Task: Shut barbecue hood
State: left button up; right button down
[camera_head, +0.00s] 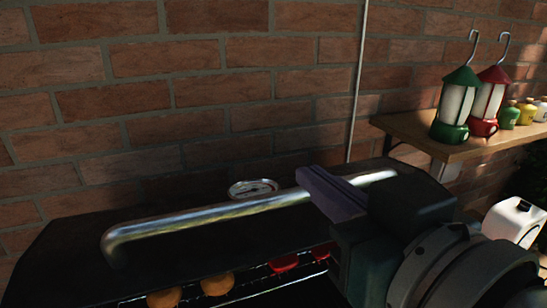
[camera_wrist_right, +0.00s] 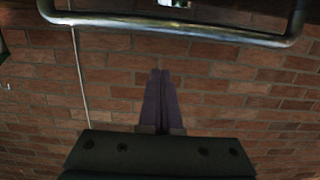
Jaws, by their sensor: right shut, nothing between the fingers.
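The dark barbecue hood (camera_head: 60,246) fills the lower part of the head view, with a long silver handle (camera_head: 215,215) across it. A gap below its front edge shows the grill inside, so the hood is partly open. My right gripper (camera_head: 312,180) has its purple fingers shut and empty, crossing in front of the handle near its right end in the picture. In the right wrist view the shut fingers (camera_wrist_right: 157,75) point at the wall, and the handle (camera_wrist_right: 170,28) runs across the top, apart from the fingertips. I cannot tell whether the gripper touches it. My left gripper is not in view.
A round gauge (camera_head: 252,188) sits behind the handle. Orange and red food (camera_head: 217,284) lies on the grate (camera_head: 255,279). A brick wall (camera_head: 200,90) stands behind. A wooden shelf (camera_head: 400,128) at the right holds a green lantern (camera_head: 457,105), a red lantern (camera_head: 488,100) and small bottles.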

aim_at(289, 197)
jog(key=p+x, duration=0.1)
jog(key=x, duration=0.8)
jog(key=shift+s+a+p, duration=0.1)
jog(key=shift+p, duration=0.25)
jog(key=shift+s+d+f+p, duration=0.15)
jog(key=shift+s+f+p, duration=0.15)
jog(key=shift+s+f, duration=0.25)
jog(key=shift+s+d+f+p, duration=0.25)
jog(key=shift+s+f, duration=0.2)
jog(key=shift+f, duration=0.15)
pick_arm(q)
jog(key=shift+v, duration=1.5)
pick_arm(e)
jog(key=shift+s+f, duration=0.25)
jog(key=shift+f, duration=0.1)
